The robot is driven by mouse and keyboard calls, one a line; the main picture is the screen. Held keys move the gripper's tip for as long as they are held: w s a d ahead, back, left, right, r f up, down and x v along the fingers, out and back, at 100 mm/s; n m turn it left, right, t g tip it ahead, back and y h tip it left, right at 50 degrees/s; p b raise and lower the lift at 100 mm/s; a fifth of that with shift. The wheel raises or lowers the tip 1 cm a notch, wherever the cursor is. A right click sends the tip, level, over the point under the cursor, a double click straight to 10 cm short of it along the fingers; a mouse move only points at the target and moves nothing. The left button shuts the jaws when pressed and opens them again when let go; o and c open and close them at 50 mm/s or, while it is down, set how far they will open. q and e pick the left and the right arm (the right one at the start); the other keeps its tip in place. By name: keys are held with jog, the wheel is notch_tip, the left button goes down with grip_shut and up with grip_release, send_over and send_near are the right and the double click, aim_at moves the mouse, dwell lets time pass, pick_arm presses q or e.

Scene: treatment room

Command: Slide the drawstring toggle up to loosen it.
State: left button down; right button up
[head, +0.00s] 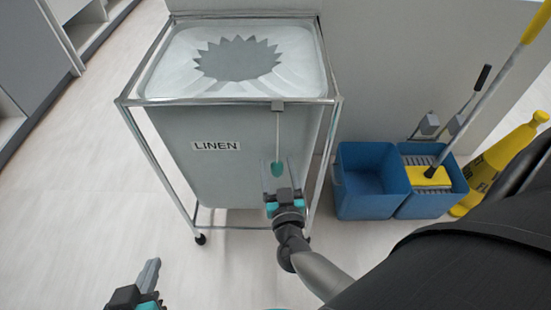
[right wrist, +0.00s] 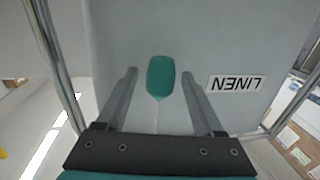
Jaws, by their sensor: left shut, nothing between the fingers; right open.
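The drawstring toggle (head: 277,168) is a small teal piece on a pale cord (head: 277,130) that hangs down the front of the grey linen hamper (head: 180,165). My right gripper (head: 278,172) is at the toggle with its fingers open. In the right wrist view the toggle (right wrist: 160,77) sits between and slightly beyond the two open fingertips, with a gap on each side. The cord runs toward the gripper in that view. My left gripper (head: 150,272) is shut and empty, low in the head view, away from the hamper.
The hamper's metal frame (head: 225,101) stands on castors, with a gathered opening (head: 237,60) on top. Blue mop buckets (head: 368,180), a mop and a yellow cone (head: 500,160) stand to the right, near my right arm. The floor at left is clear.

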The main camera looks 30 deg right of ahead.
jog(key=shift+w, duration=0.1)
grip_shut()
dwell(0.7)
dwell(0.8)
